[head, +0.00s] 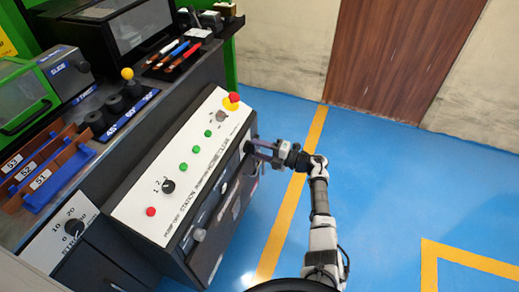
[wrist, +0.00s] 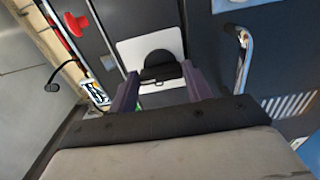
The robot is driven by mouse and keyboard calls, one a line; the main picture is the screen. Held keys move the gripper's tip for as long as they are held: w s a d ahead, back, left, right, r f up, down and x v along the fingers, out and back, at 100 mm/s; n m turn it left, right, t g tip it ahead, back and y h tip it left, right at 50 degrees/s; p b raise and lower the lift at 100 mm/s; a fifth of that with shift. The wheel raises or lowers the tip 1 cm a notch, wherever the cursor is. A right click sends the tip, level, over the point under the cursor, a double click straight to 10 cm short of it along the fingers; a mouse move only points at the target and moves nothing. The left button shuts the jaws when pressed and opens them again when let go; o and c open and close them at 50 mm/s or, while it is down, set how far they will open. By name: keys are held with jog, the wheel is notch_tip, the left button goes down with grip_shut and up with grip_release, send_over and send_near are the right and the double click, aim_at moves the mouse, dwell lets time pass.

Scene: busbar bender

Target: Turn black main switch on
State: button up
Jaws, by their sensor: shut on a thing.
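The black main switch (wrist: 160,58) is a round knob with a crossbar handle on a white square plate (wrist: 127,50), seen in the wrist view. My gripper (wrist: 160,74) has its two purple fingers on either side of the crossbar and is shut on it. In the head view my gripper (head: 256,149) reaches in from the right to the right end of the cabinet front, and the switch is mostly hidden there.
The cabinet's sloped white panel (head: 180,160) carries green and red buttons, a black selector (head: 168,186) and a red emergency stop (head: 233,98). A metal handle (wrist: 242,55) stands right of the switch. Blue floor (head: 390,185) to the right is clear.

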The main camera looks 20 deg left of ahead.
jog(key=o, duration=1)
jog(key=shift+d, duration=0.1)
jog(key=d, duration=0.9)
jog(key=d+b, duration=0.1)
jog(key=d, duration=0.3)
jog(key=shift+s+d, duration=0.25)
jog(key=shift+d, duration=0.1)
jog(key=shift+a, duration=0.1)
